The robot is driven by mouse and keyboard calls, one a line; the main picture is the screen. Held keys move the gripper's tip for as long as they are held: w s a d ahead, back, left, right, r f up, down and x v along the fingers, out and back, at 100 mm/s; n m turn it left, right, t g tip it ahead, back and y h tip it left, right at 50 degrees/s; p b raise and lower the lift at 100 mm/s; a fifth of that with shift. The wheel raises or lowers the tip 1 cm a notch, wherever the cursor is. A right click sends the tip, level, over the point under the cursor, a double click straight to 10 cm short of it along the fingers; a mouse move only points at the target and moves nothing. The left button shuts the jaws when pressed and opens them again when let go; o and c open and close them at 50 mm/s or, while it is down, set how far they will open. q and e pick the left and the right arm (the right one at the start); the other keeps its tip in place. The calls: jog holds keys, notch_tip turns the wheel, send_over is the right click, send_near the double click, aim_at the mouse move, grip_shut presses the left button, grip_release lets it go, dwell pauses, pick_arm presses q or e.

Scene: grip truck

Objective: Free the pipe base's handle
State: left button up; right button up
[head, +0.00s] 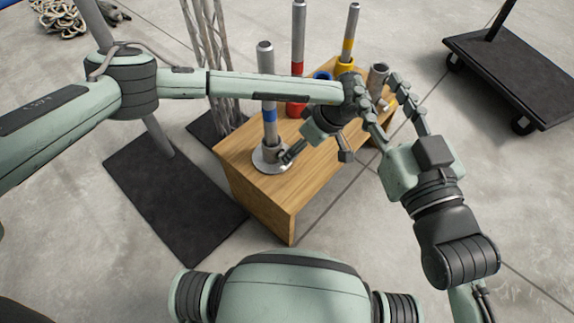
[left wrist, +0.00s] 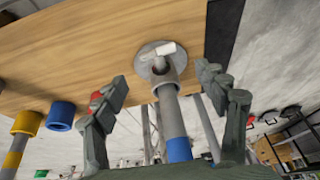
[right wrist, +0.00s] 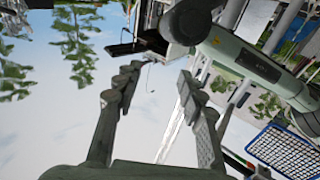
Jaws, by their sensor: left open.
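The pipe base (head: 262,167) is a round grey plate with a socket at the table's near left end. A grey pipe with a blue band (head: 265,85) stands upright in it. In the left wrist view, a pale handle (left wrist: 168,50) juts from the socket beside the pipe base (left wrist: 146,52). My left gripper (head: 315,156) is open, just right of the base; its fingertips (left wrist: 161,79) are apart on either side of the pipe and socket in its own view. Contact cannot be told. My right gripper (head: 378,86) is open and empty above the table's far right end.
A black cart (head: 520,75) is at right, a black floor plate (head: 170,205) at left.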

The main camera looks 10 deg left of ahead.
pick_arm(q)
jog(key=x, duration=0.6)
jog(key=shift+w+f+b, duration=0.2)
jog(key=shift+f+b, duration=0.15)
jog(key=shift+w+a+f, duration=0.1)
jog(key=shift+a+f, duration=0.1)
jog(key=shift+f, duration=0.2)
pick_arm(e)
jog(key=r, duration=0.1)
jog(key=s+a+r+t+y, duration=0.1)
jog(key=r, duration=0.1)
jog(key=r+t, duration=0.1)
jog(key=shift+s+a+r+y, duration=0.15)
jog(key=shift+r+y, duration=0.1)
jog(key=shift+y, duration=0.05)
pick_arm(q)
jog(key=shift+c, duration=0.2)
jog(key=c, duration=1.1)
pick_arm(e)
jog(key=shift+f, duration=0.1)
